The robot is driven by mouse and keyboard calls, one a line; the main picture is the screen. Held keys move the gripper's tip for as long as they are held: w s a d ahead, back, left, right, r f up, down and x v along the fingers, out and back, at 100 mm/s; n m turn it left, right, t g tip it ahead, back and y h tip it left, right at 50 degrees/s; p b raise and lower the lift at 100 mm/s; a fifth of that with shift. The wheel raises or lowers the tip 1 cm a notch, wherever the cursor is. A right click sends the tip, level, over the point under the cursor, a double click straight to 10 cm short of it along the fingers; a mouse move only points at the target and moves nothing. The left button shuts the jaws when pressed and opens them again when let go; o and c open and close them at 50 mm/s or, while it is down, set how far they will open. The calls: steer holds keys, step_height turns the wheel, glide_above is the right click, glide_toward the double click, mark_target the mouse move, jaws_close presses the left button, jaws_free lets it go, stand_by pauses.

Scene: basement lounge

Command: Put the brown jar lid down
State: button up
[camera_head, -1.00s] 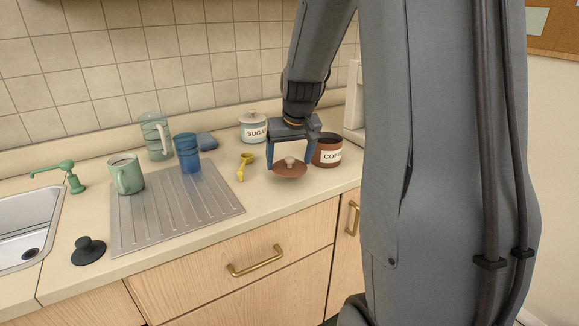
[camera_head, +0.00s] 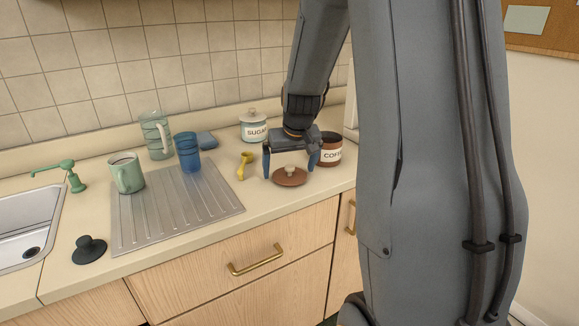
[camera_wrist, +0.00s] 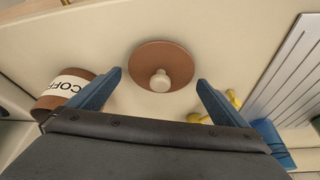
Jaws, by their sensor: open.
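The brown jar lid (camera_head: 289,177) lies flat on the beige counter with its pale knob up, in front of the brown coffee jar (camera_head: 329,150). In the wrist view the lid (camera_wrist: 150,55) is just beyond my fingertips, with its knob between their lines. My gripper (camera_head: 291,166) is open and stands above and just behind the lid. Its blue fingers are wide apart, on either side of the knob. In the wrist view my gripper (camera_wrist: 160,80) holds nothing. The coffee jar (camera_wrist: 65,93) is left of the fingers there, its top partly hidden in the head view.
A yellow scoop (camera_head: 245,166) lies left of my gripper. A sugar jar (camera_head: 253,125) stands behind it. A ridged drainboard (camera_head: 205,200) holds a green mug (camera_head: 127,174) and a blue cup (camera_head: 188,153). A black sink plug (camera_head: 89,249) lies front left.

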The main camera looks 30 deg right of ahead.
steer(key=shift+s+r, duration=0.1)
steer(key=shift+r, duration=0.45)
steer(key=v, duration=1.1)
steer(key=s+a+f+n+g, duration=0.1)
steer(key=s+a+f+g, duration=0.1)
steer(key=s+a+f, duration=0.5)
steer(key=s+a+f+n+g+y, duration=0.1)
steer(key=s+a+f, duration=0.6)
steer(key=s, duration=0.5)
steer(key=shift+a+f+n+g+b, duration=0.3)
steer(key=shift+a+f+g+b, duration=0.1)
steer(key=shift+a, duration=0.85)
